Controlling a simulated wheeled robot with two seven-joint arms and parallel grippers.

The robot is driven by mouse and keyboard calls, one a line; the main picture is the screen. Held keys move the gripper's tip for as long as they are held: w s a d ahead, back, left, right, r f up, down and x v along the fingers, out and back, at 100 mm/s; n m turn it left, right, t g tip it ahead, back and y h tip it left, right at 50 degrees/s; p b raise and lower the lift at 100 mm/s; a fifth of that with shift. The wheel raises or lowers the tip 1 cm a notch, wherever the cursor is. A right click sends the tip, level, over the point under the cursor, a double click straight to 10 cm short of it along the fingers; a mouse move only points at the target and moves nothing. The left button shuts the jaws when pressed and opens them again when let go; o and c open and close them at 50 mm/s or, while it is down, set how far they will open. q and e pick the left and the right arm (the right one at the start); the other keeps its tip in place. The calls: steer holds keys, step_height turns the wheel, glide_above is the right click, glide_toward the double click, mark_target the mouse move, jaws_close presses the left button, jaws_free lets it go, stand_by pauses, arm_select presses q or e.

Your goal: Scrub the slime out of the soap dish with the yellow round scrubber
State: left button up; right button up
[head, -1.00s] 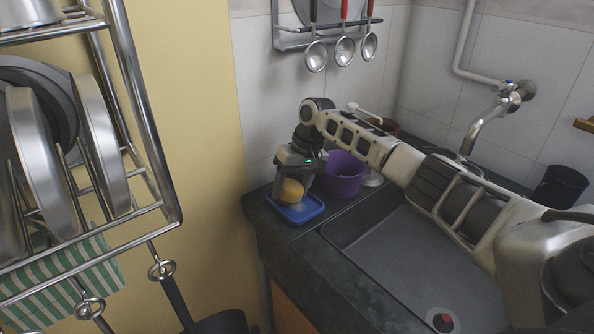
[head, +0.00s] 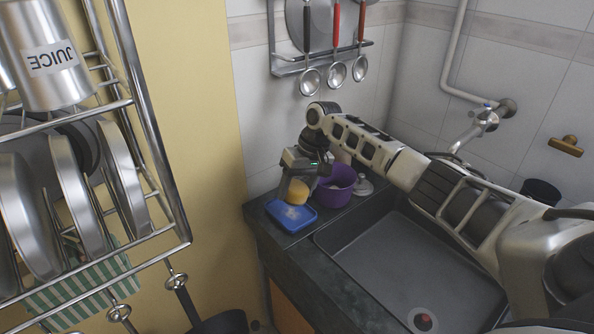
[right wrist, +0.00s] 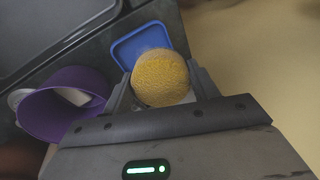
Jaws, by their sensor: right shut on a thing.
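The yellow round scrubber (head: 297,191) is held in my right gripper (head: 297,186), whose fingers are closed on its sides. It also fills the space between the fingers in the right wrist view (right wrist: 160,79). The blue soap dish (head: 292,219) lies on the dark counter near its left end. The scrubber is at the back edge of the dish; I cannot tell whether it touches it. In the right wrist view the dish (right wrist: 128,45) shows partly behind the scrubber. A paler patch shows inside the dish, but I cannot tell whether it is slime. My left gripper is out of view.
A purple bowl (head: 336,188) stands on the counter right beside my gripper. The empty sink (head: 410,260) is to the right, below a wall tap (head: 485,120). A metal dish rack (head: 150,130) is at the left. Ladles (head: 337,74) hang above.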

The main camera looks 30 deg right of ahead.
steer(key=shift+r+p, duration=0.45)
steer(key=shift+r, duration=0.65)
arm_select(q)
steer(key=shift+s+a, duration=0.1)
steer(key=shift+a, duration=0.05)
